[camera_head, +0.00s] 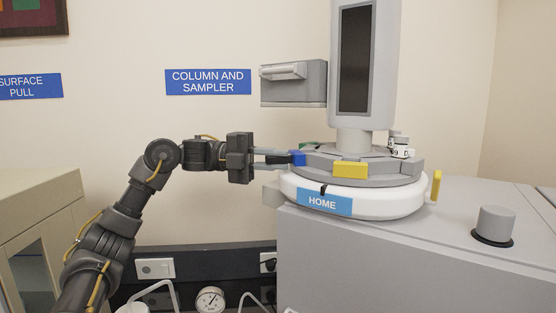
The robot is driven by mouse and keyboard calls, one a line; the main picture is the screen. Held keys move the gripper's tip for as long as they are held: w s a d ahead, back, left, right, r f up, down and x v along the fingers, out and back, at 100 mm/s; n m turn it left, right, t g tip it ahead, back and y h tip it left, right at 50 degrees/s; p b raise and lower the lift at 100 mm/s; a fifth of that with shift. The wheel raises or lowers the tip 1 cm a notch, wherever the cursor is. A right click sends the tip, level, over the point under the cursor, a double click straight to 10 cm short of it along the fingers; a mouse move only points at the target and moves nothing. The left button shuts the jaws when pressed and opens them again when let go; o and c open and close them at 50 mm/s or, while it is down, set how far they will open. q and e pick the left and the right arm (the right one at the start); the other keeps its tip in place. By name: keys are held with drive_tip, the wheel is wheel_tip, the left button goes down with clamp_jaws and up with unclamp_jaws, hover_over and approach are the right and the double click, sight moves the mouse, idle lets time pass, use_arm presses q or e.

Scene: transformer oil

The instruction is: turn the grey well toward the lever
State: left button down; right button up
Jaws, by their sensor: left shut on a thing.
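A round grey carousel (390,178) with raised grey sections sits on a white ring base with a blue HOME label (323,204). I cannot tell which section is the grey well. An upright yellow lever (436,186) stands at the base's right side. My right gripper is not in view.
A grey tower (362,60) rises behind the carousel, with a grey box (294,82) jutting left above my gripper. Small white vials (402,150) stand at the carousel's back right. A grey knob (495,224) is on the cabinet top (460,230).

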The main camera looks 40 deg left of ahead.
use_arm(q)
drive_tip(key=shift+f, duration=0.1)
drive_tip(key=c, duration=1.6)
unclamp_jaws()
drive_tip(key=shift+c, duration=0.2)
drive_tip(key=shift+a, duration=0.1)
drive_tip(key=v, duration=1)
drive_tip(key=shift+s+a+b, duration=0.15)
drive_tip(key=shift+a+b, duration=0.2)
drive_tip(key=shift+b, duration=0.1)
